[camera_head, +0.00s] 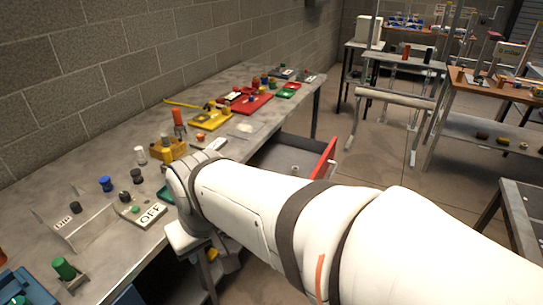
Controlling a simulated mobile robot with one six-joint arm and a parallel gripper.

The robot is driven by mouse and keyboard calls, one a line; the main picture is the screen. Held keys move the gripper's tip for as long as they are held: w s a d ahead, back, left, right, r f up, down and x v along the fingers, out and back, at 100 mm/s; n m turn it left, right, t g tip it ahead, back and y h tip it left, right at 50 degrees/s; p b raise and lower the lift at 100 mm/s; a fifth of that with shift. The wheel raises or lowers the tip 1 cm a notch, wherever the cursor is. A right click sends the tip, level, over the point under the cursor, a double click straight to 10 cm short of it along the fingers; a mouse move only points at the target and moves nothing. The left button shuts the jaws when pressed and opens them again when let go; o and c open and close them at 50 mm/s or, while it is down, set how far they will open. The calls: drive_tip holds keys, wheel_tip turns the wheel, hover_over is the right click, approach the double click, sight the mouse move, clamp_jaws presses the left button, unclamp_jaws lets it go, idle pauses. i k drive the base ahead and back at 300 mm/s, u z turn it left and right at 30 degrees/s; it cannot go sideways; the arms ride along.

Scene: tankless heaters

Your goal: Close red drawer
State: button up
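The red drawer stands open beneath the grey workbench. Its red front panel (325,158) is pulled out to the right of the bench edge, and part of its grey inside (285,158) shows. My white arm crosses in front and hides the drawer's lower and near part. The end of my arm bends downward beside the bench edge, left of the drawer and nearer to the camera. My gripper's fingers cannot be made out there, so I cannot tell whether they are open or whether they touch anything.
The workbench (95,150) runs along a block wall and holds several small parts, including a yellow block (167,151) and a red tray (250,103). Bare floor (370,163) lies right of the drawer front. Other tables with tools stand farther back and at the right.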

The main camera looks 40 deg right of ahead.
sight(283, 151)
drive_tip(key=u, duration=0.05)
drive_tip(key=k, duration=1.15)
drive_tip(key=z, duration=1.2)
drive_tip(key=i, duration=1.65)
drive_tip(key=z, duration=0.1)
